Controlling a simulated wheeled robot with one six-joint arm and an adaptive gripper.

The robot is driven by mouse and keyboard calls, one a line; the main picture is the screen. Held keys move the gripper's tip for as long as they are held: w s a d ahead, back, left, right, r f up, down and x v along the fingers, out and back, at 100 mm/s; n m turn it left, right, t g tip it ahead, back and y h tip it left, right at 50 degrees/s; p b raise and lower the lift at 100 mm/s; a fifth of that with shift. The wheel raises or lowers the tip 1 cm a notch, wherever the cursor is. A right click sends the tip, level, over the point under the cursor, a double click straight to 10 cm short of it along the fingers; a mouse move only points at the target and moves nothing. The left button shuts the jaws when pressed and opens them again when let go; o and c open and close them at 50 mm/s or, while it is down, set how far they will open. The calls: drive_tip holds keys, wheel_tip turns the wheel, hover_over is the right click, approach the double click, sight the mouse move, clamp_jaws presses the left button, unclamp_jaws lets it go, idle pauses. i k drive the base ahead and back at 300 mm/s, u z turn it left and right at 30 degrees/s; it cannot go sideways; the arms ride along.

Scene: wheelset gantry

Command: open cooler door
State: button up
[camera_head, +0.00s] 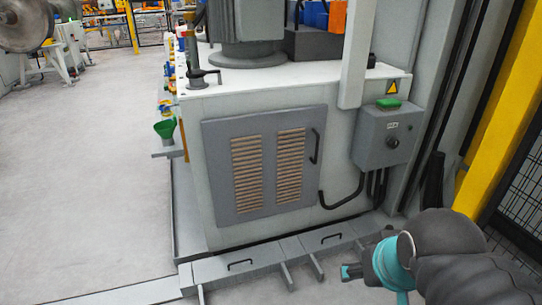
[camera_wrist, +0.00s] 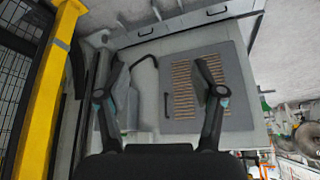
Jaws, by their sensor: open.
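The cooler door (camera_head: 268,162) is a grey panel with two columns of tan slats on the front of a white cabinet, and it looks closed. Its dark handle (camera_head: 315,146) is a vertical bar near the door's right edge. In the wrist view the door (camera_wrist: 208,125) is turned around, and the handle (camera_wrist: 167,104) shows between my open fingers. My gripper (camera_wrist: 160,85) is open and empty, apart from the handle. In the head view my arm is at the lower right, and the fingertips are hard to make out there.
A grey switch box (camera_head: 387,138) with a knob and green top is right of the door, with a black hose below. Low floor covers with handles (camera_head: 240,263) run along the cabinet's foot. A yellow post (camera_head: 505,90) and mesh fence stand at right. Open floor (camera_head: 85,170) lies left.

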sight(261, 165)
drive_tip(key=k, duration=1.3)
drive_tip(key=u, duration=0.85)
drive_tip(key=i, duration=1.8)
drive_tip(key=z, duration=0.85)
